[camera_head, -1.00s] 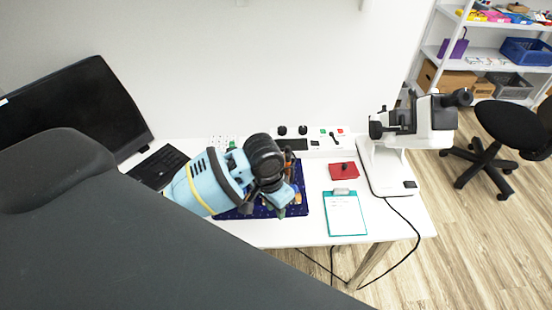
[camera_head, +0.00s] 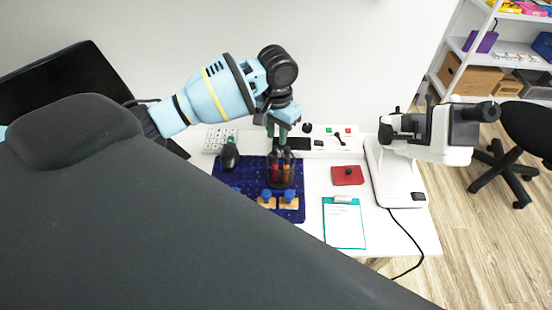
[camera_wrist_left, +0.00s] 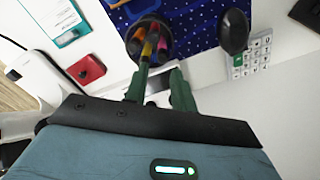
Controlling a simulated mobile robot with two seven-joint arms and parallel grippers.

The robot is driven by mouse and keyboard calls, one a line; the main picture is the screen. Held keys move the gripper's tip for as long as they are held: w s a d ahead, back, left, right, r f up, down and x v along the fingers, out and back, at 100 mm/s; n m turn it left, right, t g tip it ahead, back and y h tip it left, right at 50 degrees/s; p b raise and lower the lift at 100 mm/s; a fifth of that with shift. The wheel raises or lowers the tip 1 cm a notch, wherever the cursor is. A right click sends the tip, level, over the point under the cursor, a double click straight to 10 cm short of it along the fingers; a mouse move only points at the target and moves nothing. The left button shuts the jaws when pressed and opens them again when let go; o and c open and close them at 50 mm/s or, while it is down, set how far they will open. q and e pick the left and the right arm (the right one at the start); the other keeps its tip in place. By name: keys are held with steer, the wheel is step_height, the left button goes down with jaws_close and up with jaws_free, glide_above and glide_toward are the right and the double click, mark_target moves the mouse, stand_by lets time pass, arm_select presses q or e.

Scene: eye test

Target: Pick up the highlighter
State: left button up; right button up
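A dark cup (camera_head: 280,181) stands on the dark blue mat and holds several coloured pens; it also shows in the left wrist view (camera_wrist_left: 134,46). My right gripper is not in view.
A red pad (camera_head: 347,176), a teal clipboard (camera_head: 344,225) and a white microscope (camera_head: 398,165) stand to the right. A keypad (camera_head: 220,138) lies behind the mouse.

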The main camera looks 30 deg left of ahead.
mark_target(275, 148)
arm_select(q)
steer(key=shift+s+a+f, duration=0.1)
steer(key=shift+f, duration=1.35)
steer(key=shift+s+a+f, duration=0.1)
steer(key=shift+f, duration=1.35)
steer(key=shift+c, duration=0.5)
jaws_close()
